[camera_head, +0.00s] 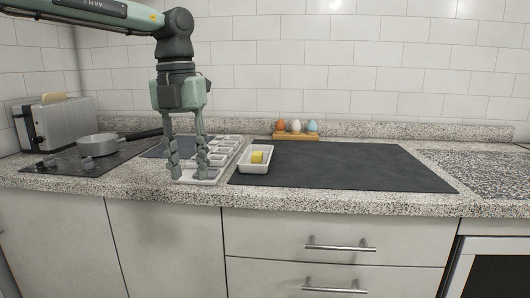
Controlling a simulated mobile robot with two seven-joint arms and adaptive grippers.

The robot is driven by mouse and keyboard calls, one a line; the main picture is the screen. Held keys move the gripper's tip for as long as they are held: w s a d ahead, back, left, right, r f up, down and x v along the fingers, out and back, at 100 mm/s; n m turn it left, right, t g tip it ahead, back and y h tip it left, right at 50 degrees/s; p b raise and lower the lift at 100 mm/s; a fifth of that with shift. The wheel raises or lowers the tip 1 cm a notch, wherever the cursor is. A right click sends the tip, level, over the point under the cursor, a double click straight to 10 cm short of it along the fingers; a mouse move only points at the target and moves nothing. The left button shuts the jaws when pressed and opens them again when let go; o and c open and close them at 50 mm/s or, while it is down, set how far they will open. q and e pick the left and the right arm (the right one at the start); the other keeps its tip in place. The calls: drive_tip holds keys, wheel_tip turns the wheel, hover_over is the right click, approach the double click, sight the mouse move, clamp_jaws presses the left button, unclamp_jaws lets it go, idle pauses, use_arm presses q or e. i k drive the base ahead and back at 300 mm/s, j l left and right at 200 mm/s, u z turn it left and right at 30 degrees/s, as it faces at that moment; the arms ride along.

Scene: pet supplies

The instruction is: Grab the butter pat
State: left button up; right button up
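The butter pat (258,157) is a small yellow block in a shallow white dish (256,167). The dish sits at the left end of the dark mat. My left gripper (188,172) points down, to the left of the dish and apart from it. Its fingers are spread, with nothing visible held between them. The fingertips are low over a white tray (210,181) with several compartments, partly hidden by the fingers. I cannot tell whether they touch it. My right gripper is not in view.
A toaster (50,125) and a grey pan (98,145) on a dark hob stand at the left. A wooden holder (295,136) with several eggs is behind the dark mat (340,168). The mat is clear right of the dish. A tiled wall closes the back.

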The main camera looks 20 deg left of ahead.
sight(257, 157)
drive_tip(key=i, duration=1.15)
